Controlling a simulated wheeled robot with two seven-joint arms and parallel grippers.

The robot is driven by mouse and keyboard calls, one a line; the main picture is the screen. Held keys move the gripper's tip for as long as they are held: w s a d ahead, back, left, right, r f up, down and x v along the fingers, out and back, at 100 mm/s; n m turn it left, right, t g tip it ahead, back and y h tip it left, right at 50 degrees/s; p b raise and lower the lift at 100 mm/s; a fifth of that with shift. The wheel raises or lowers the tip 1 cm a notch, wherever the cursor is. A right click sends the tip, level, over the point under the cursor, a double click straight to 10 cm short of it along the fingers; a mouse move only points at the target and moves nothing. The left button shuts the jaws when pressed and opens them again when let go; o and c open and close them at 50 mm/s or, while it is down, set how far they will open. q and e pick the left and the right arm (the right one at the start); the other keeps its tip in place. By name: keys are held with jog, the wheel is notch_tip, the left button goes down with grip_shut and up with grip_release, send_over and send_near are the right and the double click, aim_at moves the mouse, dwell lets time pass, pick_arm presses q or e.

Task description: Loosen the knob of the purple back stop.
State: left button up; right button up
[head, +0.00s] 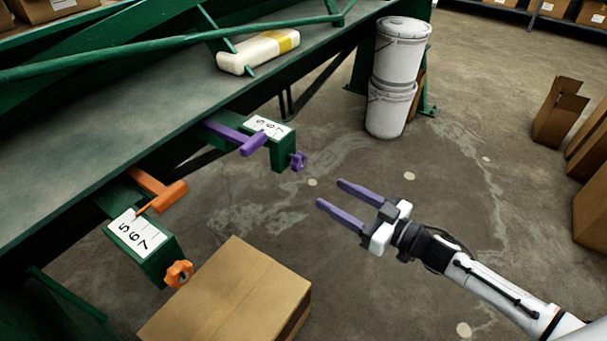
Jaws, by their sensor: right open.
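The purple back stop (241,138) sits on a green bracket at the far part of the green machine's edge, beside a white number scale (267,128). Its small purple knob (298,161) is at the outer end of that bracket. My right gripper (329,194) is open and empty, with purple fingers pointing left toward the machine. It is apart from the knob, below and to the right of it in the picture. My left gripper is not in view.
An orange back stop (164,194) with an orange knob (179,273) is on the nearer bracket. A cardboard box (228,295) stands below it. Stacked white buckets (398,55) stand behind. A pale bottle (258,51) lies on the machine. Floor around my right gripper is clear.

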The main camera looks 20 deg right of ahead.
aim_at(302, 162)
jog(key=w+a+r, duration=0.1)
jog(key=w, duration=0.2)
jog(key=w+a+r+n+y+b, duration=0.1)
jog(key=w+a, duration=0.1)
jog(key=w, duration=0.1)
jog(key=w+a+r+y, duration=0.1)
jog(key=w, duration=0.3)
jog(key=shift+w+a+n+g, duration=0.1)
jog(key=shift+a+n+g, duration=0.2)
jog(key=shift+g, duration=0.1)
jog(key=c, duration=1)
